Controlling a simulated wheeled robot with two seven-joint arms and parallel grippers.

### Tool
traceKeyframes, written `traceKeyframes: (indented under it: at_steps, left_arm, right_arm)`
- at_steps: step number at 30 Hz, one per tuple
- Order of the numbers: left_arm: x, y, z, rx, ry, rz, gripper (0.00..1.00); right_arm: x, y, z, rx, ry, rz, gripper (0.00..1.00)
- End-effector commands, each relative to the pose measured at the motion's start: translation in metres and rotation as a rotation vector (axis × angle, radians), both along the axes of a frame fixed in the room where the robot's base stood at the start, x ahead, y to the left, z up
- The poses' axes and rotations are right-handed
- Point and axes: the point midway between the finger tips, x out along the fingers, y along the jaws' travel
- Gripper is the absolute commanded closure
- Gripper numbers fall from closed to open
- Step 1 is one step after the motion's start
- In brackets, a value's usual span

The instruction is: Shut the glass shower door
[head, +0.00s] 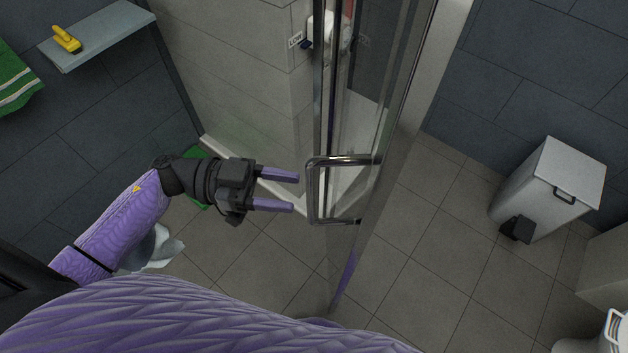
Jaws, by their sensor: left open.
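The glass shower door (379,185) stands nearly edge-on in the middle of the head view, swung out from the shower. Its chrome D-shaped handle (312,193) sticks out to the left. My left gripper (296,190) is open, with two purple fingers pointing right at the handle. A small gap shows between the fingertips and the handle's upright bar; nothing is between the fingers. My right gripper is not in view.
A grey pedal bin (550,188) stands on the floor to the right. A wall shelf (100,37) with a yellow brush (67,40) is at the upper left. A green towel (14,80) hangs at the left edge. The tiled floor right of the door is clear up to the bin.

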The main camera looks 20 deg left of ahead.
Motion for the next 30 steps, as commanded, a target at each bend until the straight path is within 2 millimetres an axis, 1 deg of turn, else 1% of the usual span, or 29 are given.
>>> traceKeyframes:
  at_steps: [1,3,6,9,15,16,17,18,20,21,23,24,30]
  left_arm:
    - [0.002,-0.011,0.001,-0.005,-0.002,0.0,0.47]
    - [0.004,-0.025,0.001,-0.006,-0.003,0.002,0.47]
    - [0.006,-0.038,0.0,-0.003,0.001,0.003,0.47]
    - [0.007,-0.044,0.0,-0.002,0.0,0.003,0.47]
    - [0.007,-0.044,-0.001,-0.002,0.0,0.004,0.47]
    - [0.007,-0.044,-0.001,-0.001,0.001,0.004,0.49]
    - [0.007,-0.044,-0.001,-0.002,0.001,0.004,0.56]
    - [0.007,-0.044,-0.001,-0.002,0.001,0.004,0.64]
    - [0.007,-0.044,-0.001,-0.002,0.001,0.004,0.77]
    - [0.007,-0.044,-0.001,-0.002,0.001,0.004,0.85]
    - [0.007,-0.044,-0.001,-0.002,0.001,0.004,0.98]
    - [0.007,-0.044,-0.001,-0.002,0.001,0.004,1.0]
    - [0.007,-0.044,-0.001,-0.002,0.001,0.004,1.0]
  right_arm:
    - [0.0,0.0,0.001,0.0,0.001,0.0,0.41]
    - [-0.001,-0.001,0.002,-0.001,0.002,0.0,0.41]
    - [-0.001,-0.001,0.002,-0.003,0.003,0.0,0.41]
    - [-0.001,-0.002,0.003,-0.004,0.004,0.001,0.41]
    - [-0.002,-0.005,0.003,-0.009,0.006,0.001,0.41]
    - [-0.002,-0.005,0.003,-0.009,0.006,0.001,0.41]
    - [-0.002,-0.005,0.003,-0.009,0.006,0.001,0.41]
    - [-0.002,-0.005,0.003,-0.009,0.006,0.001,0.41]
    - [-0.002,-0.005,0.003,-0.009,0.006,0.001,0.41]
    - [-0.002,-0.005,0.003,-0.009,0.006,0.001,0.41]
    - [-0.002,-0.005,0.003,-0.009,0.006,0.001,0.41]
    - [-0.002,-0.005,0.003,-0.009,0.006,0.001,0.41]
    - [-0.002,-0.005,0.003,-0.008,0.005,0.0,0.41]
